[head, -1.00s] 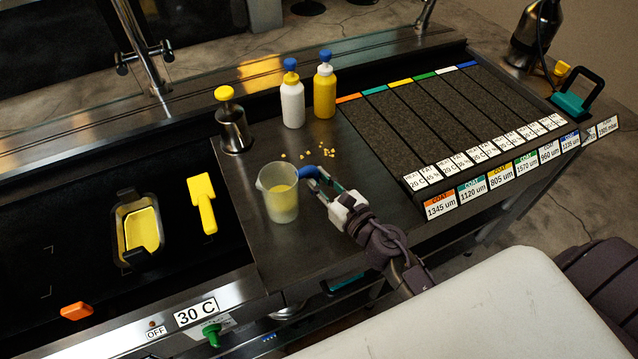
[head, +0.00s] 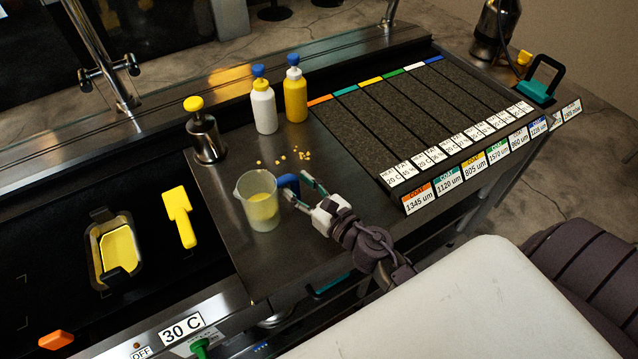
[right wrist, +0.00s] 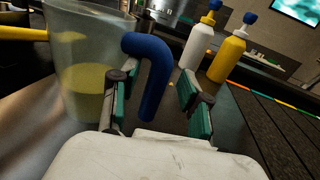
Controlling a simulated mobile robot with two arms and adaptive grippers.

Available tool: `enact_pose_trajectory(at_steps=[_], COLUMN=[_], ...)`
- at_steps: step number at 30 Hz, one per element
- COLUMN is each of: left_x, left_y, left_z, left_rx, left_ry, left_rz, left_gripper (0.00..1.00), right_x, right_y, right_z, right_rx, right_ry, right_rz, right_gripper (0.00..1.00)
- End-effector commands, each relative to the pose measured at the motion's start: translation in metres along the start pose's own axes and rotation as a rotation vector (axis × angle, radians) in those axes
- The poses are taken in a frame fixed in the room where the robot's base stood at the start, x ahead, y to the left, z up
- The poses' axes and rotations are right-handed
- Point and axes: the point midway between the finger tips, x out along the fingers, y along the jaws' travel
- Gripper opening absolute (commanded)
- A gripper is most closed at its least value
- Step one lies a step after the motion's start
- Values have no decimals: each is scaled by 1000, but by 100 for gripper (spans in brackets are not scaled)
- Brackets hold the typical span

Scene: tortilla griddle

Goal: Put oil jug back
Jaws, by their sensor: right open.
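The oil jug (head: 262,207) is a translucent beaker with yellow oil and a blue handle (head: 288,182). It stands upright on the dark metal counter, left of my right gripper. My right gripper (head: 299,187) is open at the handle. In the right wrist view, the jug (right wrist: 85,75) is at the left, and its blue handle (right wrist: 150,75) hangs between the spread teal-padded fingers of the gripper (right wrist: 158,105), with a gap on the right side. Whether the left finger touches the handle, I cannot tell. My left gripper is not in view.
A white bottle (head: 264,110) and a yellow bottle (head: 295,97) stand behind the jug, with yellow crumbs (head: 304,154) between. A metal pot with a yellow knob (head: 205,137) is at back left. A yellow scraper (head: 181,215) and yellow-filled tray (head: 119,250) lie left. Labelled dark strips (head: 400,115) lie right.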

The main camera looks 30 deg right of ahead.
Motion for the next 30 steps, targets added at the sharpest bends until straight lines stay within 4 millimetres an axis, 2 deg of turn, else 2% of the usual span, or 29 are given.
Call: enact_pose_trajectory(at_steps=[1, 9, 15, 21, 30], left_x=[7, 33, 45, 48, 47], left_y=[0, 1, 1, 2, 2], left_z=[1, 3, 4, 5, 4], left_rx=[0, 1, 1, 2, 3], left_ry=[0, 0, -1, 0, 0], left_rz=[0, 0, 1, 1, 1], left_gripper=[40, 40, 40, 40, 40], right_x=[-11, -70, -99, -108, -108], right_y=[0, 0, 0, 0, 0], right_z=[-5, -7, -4, -1, 0], right_rx=[-1, 1, 1, 0, 0], right_ry=[3, 3, 1, 0, -1], right_rz=[0, 0, 0, 1, 1], right_gripper=[46, 46, 46, 46, 46])
